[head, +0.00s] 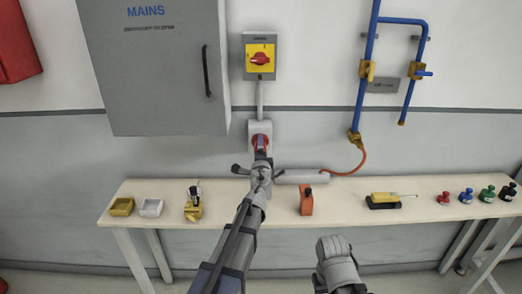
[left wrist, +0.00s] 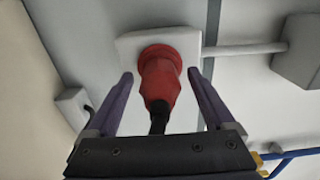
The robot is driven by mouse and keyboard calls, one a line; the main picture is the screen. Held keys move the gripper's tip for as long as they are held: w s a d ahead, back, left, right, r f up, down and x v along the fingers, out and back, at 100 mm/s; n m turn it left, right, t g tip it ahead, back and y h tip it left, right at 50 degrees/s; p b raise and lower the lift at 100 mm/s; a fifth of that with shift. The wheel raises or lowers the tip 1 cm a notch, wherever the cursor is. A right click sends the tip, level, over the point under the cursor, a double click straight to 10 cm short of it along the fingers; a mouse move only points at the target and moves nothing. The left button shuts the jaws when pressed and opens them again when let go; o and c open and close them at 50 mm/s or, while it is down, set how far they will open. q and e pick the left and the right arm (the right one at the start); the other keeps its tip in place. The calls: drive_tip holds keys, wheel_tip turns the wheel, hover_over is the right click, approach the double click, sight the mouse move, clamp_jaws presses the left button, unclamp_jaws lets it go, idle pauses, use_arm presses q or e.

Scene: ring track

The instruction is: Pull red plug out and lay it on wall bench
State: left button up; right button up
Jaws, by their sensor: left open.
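The red plug (left wrist: 160,80) sits in a pale socket plate (left wrist: 128,45) on the wall, with a dark cable end below it in the left wrist view. In the head view, the red part (head: 260,140) shows just beyond my left gripper (head: 261,152), below the yellow switch. My left gripper (left wrist: 160,75) is open, with one finger on each side of the plug and a gap on both sides. The wall bench (head: 354,207) runs along the wall below the socket. My right arm's end (head: 338,265) is low in front of the bench; its fingers are not clear.
A grey cabinet (head: 160,75) hangs upper left. Bare bench shows between the items.

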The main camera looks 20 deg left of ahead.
use_arm(q)
clamp_jaws()
idle(0.8)
drive_tip(key=shift+s, duration=0.2)
drive_tip(key=shift+v, duration=2.8)
wheel_tip(320, 180, up, 7)
drive_tip(key=p, duration=0.7)
